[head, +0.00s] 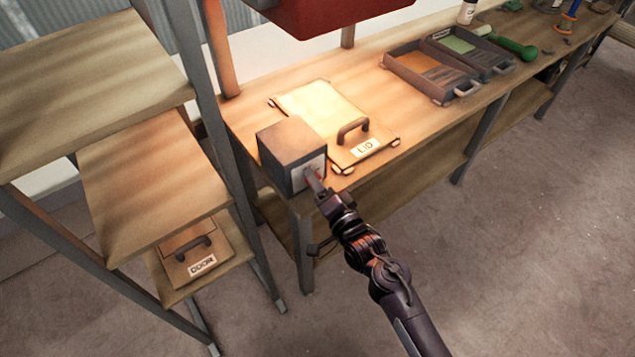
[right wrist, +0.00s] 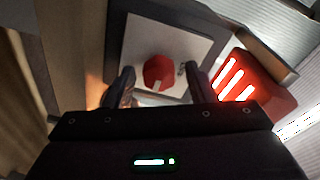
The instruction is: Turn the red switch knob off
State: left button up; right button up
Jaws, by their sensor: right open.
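The red switch knob (right wrist: 158,72) sits on a pale plate (right wrist: 185,45) on the front of a grey box. It has a light mark at its lower edge in the right wrist view. The grey switch box (head: 284,146) stands on the near left corner of the workbench. My right gripper (head: 316,182) is right in front of the plate. Its two fingers are apart on either side of the knob (right wrist: 160,88), with gaps between. My left gripper is in neither view.
A board labelled LID (head: 365,147) with a handle lies just right of the box. Two trays (head: 432,78) stand farther along the workbench (head: 375,55). A shelf rack (head: 130,185) with a DOOR-labelled panel (head: 190,251) stands left. The floor in front is clear.

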jog(key=c, duration=1)
jog(key=shift+o, duration=0.2)
jog(key=shift+n, duration=0.3)
jog(key=n, duration=0.3)
jog(key=shift+f, duration=0.15)
jog(key=n, duration=0.2)
jog(key=n+b, duration=0.1)
jog(key=n, duration=0.2)
jog(key=shift+t+y, duration=0.3)
jog(key=n, duration=0.5)
jog(key=shift+y+b, duration=0.4)
jog(key=n, duration=0.5)
jog(key=shift+y+b, duration=0.35)
jog(key=shift+y, duration=0.05)
jog(key=shift+n, duration=0.5)
jog(key=o, duration=1)
jog(key=shift+c, duration=0.2)
